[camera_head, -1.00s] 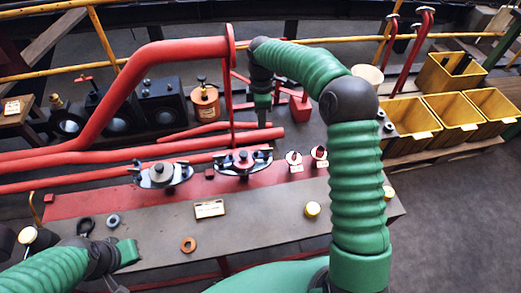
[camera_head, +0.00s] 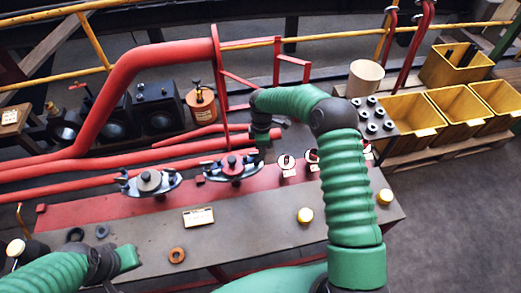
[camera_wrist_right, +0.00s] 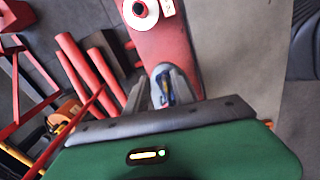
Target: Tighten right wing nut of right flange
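The right flange (camera_head: 233,170) is a grey-blue clamp with a red centre, lying on the red strip of the bench. Its right wing nut is a small dark part at the flange's right end, partly hidden by my right gripper (camera_head: 262,147), which points down close beside it. I cannot tell if they touch. In the right wrist view, the gripper's grey fingers (camera_wrist_right: 163,90) look parted, with a small blue and dark part between or behind them. The left flange (camera_head: 150,182) lies to the left. My left gripper (camera_head: 130,258) is low at the left; its fingers are unclear.
Red pipes (camera_head: 130,155) run behind the flanges. White-topped gauges (camera_head: 286,163) stand just right of my right gripper. Yellow bins (camera_head: 410,115) stand at the right.

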